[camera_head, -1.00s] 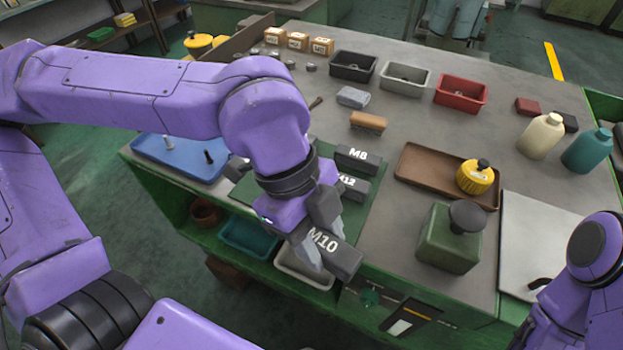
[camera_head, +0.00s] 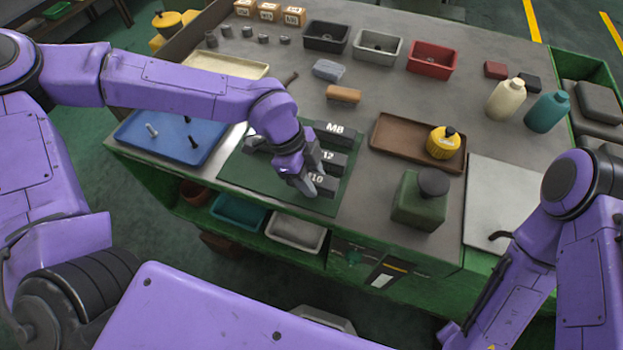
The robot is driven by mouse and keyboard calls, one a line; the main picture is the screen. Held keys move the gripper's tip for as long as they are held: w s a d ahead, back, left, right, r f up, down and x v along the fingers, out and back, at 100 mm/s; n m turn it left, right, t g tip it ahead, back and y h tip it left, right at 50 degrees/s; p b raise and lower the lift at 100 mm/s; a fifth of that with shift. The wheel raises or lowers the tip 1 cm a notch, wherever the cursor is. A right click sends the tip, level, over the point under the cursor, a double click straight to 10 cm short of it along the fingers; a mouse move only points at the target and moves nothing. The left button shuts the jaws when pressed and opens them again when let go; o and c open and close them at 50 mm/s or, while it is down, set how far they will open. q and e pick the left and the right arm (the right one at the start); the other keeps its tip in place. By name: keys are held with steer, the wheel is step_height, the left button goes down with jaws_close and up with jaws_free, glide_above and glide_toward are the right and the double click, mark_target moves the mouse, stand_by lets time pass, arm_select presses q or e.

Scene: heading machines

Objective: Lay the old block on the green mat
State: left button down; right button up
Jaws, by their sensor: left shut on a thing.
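The green mat (camera_head: 240,172) lies at the front of the bench. A dark grey block marked M8 (camera_head: 337,131) and one whose visible marking reads 12 (camera_head: 331,160) are on its right half. My left gripper (camera_head: 305,186) is shut on a dark block (camera_head: 322,184), marked M10 in the earlier view, in front of those two. This block is at or just above the mat; I cannot tell whether it touches. The gripper hides its left part. Another dark piece (camera_head: 256,144) shows on the mat behind my wrist.
A blue tray (camera_head: 165,152) with bolts is left of the mat. A brown tray (camera_head: 395,150) with a yellow container (camera_head: 443,143) and a green canister (camera_head: 419,203) stand to the right. A brown brush-like block (camera_head: 343,95) and a grey one (camera_head: 328,69) lie behind.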

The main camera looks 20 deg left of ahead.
arm_select(q)
step_height(320, 180, down, 3)
steer(key=shift+r, duration=0.15)
steer(key=c, duration=0.6)
jaws_free()
steer(key=shift+s, duration=0.1)
steer(key=shift+c, duration=0.2)
steer(key=shift+r, duration=0.1)
steer(key=b+v, duration=0.1)
steer(key=v, duration=1.1)
steer(key=shift+d, duration=0.1)
